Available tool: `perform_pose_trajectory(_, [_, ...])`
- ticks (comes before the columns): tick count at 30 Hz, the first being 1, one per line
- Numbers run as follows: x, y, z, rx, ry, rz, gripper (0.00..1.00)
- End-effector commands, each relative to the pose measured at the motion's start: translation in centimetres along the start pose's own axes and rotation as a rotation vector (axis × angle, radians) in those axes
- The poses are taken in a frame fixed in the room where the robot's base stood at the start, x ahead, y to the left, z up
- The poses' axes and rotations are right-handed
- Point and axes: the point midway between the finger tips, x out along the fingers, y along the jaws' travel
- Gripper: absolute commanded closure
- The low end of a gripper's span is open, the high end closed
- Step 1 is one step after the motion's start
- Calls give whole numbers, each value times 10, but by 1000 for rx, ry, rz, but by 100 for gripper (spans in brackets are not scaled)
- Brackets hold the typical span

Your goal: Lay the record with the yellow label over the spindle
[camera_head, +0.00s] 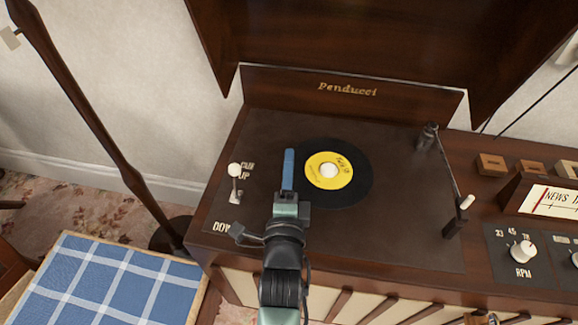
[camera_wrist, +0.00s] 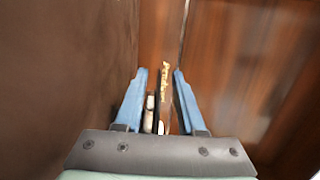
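The black record (camera_head: 357,193) with the yellow label (camera_head: 342,182) lies on the dark deck of the player (camera_head: 390,235). A white round centre shows in the label; I cannot tell whether this is a spindle through the hole or whether the record lies flat around it. My gripper (camera_head: 289,153) is at the record's left edge, covering part of it, and one blue finger shows. In the wrist view both blue fingers of my gripper (camera_wrist: 160,75) are apart. Small pale and dark shapes show between them, too blurred to name. No record is clearly held.
The tonearm (camera_head: 447,168) stands at the deck's right side. A white-knobbed cue lever (camera_head: 235,172) rises left of my gripper. The raised wooden lid (camera_head: 350,40) overhangs the back. Control knobs (camera_head: 522,250) sit at the right. Bare deck lies in front of the record.

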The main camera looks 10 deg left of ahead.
Motion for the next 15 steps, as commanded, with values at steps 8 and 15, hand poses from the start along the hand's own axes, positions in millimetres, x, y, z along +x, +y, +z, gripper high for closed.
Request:
perform_pose_trajectory(8, [-16, 0, 1, 3, -1, 3, 62])
perform_pose_trajectory(15, [-61, 1, 1, 0, -1, 5, 62])
